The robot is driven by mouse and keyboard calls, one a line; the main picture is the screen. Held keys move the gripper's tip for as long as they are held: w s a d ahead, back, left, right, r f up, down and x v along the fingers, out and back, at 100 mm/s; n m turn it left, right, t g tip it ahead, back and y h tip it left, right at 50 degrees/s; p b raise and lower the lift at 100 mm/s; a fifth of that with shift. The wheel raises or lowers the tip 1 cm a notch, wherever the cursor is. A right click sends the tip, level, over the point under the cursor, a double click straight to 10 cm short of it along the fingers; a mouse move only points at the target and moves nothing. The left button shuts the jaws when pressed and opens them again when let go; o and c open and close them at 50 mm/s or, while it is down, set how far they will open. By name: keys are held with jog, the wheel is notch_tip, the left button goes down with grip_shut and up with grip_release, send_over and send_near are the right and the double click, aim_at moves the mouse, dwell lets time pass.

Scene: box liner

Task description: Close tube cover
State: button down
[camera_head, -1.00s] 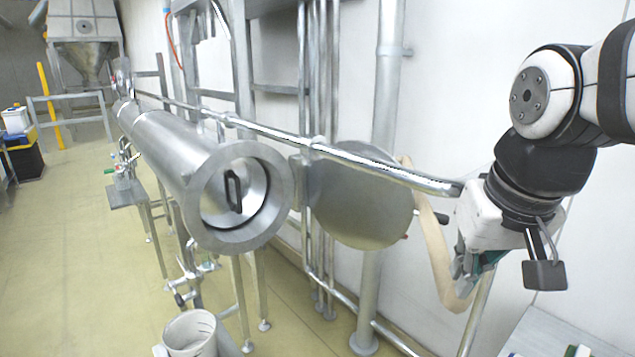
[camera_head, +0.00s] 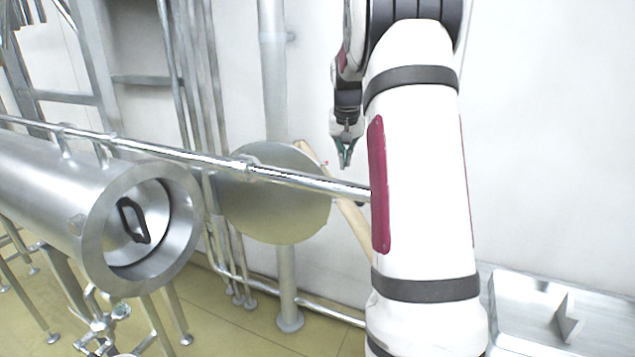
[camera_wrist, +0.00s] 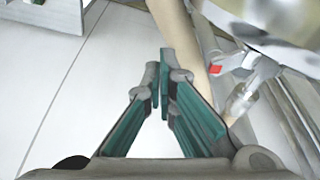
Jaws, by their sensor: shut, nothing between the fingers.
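The metal tube (camera_head: 60,185) lies at the left in the head view. Its thick round end faces me and is open, with a dark handle (camera_head: 133,220) showing inside. The round metal cover (camera_head: 275,215) is swung wide open to the right of the tube, close to the wall. My gripper (camera_head: 345,165) points down near the cover's upper right edge, apart from it in the picture. In the wrist view my gripper (camera_wrist: 162,95) has its green-padded fingers together with nothing between them. A red-tipped metal fitting (camera_wrist: 215,69) is right of the fingertips.
A long shiny rail (camera_head: 185,155) runs above the tube and across the cover. A vertical pipe (camera_head: 273,80) stands behind the cover. A tan curved band (camera_wrist: 178,40) passes close to the fingers. A metal tray or bench (camera_head: 590,315) is at lower right.

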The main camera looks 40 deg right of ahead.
jog(key=p+x, duration=0.2)
jog(key=x, duration=0.9)
jog(key=shift+s+a+r+p, duration=0.4)
jog(key=shift+s+a+p, duration=0.1)
jog(key=shift+s+a, duration=0.25)
jog(key=shift+s+a+r+p, duration=0.45)
jog(key=shift+s+a, duration=0.15)
jog(key=shift+a, duration=0.2)
jog(key=shift+a, duration=0.1)
